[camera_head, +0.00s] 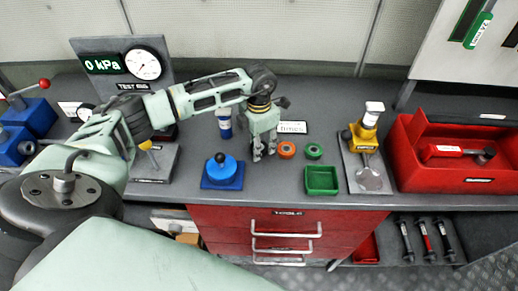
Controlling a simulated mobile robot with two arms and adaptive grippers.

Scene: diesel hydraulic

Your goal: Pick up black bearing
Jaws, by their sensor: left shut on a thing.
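My left gripper (264,153) reaches down over the workbench, its fingers pointing at the bench top. It is shut on a small dark thing that I take to be the black bearing; the fingers hide most of it. I cannot tell whether it touches the bench. An orange ring (287,149) lies just right of the fingers, and a green ring (314,151) lies further right. My right gripper is not in view.
A green tray (321,191) sits in front of the rings. A blue fixture (222,172) stands left of the gripper, with a blue-and-white bottle (224,124) behind it. A yellow press (364,135) and a red toolbox (407,171) stand at right.

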